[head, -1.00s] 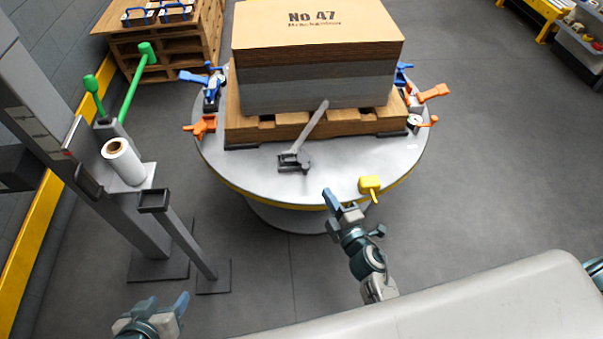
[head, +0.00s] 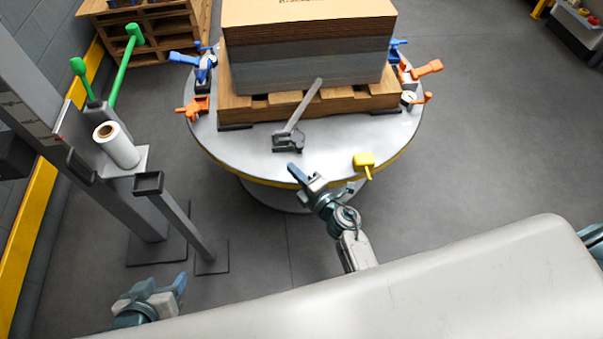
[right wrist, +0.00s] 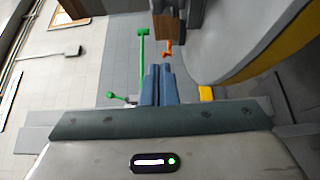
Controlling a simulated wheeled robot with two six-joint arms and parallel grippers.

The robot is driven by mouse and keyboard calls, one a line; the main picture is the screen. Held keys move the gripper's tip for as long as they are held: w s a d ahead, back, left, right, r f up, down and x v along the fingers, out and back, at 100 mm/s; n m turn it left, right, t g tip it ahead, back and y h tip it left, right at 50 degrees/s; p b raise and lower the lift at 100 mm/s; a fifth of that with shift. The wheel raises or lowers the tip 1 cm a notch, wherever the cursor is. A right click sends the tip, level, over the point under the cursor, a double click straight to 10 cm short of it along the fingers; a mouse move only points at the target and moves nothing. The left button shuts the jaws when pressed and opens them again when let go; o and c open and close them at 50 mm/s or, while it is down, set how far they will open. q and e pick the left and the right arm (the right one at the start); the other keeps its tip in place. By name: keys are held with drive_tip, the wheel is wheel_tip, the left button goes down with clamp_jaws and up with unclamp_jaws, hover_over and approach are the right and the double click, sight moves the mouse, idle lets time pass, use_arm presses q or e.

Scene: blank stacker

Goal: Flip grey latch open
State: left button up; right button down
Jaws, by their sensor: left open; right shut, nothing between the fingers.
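The grey latch (head: 288,142) is on the front part of the round table, with a dark base. Its long grey lever (head: 304,104) slants up and right, its top end in front of the stack of sheets. My right gripper (head: 296,172) is shut and empty, just in front of the latch base by the table's near rim; contact is not visible. Its closed blue fingers also show in the right wrist view (right wrist: 160,85), where I cannot make out the latch. My left gripper (head: 172,286) is open and empty at the lower left, far from the table.
The round table (head: 240,157) carries a wooden pallet (head: 260,108) with stacked sheets (head: 305,65). Blue clamps (head: 203,66) and orange clamps (head: 194,108) flank it. A yellow tag-like piece (head: 364,160) sits at the front rim. A stand with a white roll (head: 117,146) is left.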

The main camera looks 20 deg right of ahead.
drive_tip(key=x, duration=0.6)
drive_tip(key=d, duration=0.3)
drive_tip(key=shift+w+d+b, duration=0.2)
drive_tip(key=shift+b, duration=0.2)
use_arm(q)
drive_tip(key=shift+d+f+t, duration=0.25)
drive_tip(key=shift+f+t, duration=0.1)
drive_tip(key=shift+t, duration=0.05)
use_arm(e)
drive_tip(key=shift+d, duration=0.35)
